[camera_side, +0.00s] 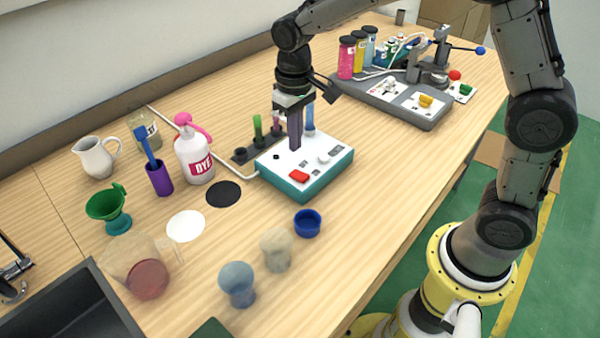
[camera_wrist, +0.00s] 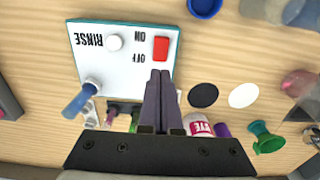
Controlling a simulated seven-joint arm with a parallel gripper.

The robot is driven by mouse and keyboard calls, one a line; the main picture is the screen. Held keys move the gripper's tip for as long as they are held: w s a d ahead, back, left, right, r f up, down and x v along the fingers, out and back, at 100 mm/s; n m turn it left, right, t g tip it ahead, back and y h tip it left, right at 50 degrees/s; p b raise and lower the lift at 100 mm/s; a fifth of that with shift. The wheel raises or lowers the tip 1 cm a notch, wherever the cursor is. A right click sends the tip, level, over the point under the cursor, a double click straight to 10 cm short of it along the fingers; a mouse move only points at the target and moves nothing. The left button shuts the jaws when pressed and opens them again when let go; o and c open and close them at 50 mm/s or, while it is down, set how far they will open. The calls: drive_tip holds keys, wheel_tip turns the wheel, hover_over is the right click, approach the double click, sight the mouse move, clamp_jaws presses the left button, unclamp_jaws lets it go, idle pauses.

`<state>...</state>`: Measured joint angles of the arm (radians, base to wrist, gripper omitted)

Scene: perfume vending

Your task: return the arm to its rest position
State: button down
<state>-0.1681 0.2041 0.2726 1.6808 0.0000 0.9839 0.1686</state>
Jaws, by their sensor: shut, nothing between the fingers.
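My gripper (camera_side: 295,140) is shut and empty. Its fingers point down over the white and teal rinse box (camera_side: 325,168). In the wrist view the closed fingertips (camera_wrist: 160,78) appear just beside the box's red switch (camera_wrist: 161,48), and I cannot tell whether they touch the box. The switch also shows in the side view (camera_side: 299,175), in front of the fingers. A blue tube (camera_side: 309,118) stands at the back of the box, right behind my gripper.
A dark rack (camera_side: 240,154) with coloured tubes is left of the box. A white dye bottle (camera_side: 193,160), purple cup (camera_side: 159,178), green funnel (camera_side: 108,208) and glass beaker (camera_side: 148,278) stand further left. A blue cap (camera_side: 307,222) lies in front. A grey machine (camera_side: 400,100) stands behind right.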

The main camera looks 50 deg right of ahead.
drive_tip(key=s+d+r+t, duration=0.45)
drive_tip(key=s+r, duration=0.45)
drive_tip(key=r, duration=0.4)
drive_tip(key=s+d+f+t, duration=0.1)
drive_tip(key=s+d+f, duration=0.1)
drive_tip(key=s, duration=1.2)
drive_tip(key=shift+s+d+f, duration=0.15)
drive_tip(key=shift+s+f, duration=0.15)
drive_tip(key=shift+f, duration=0.35)
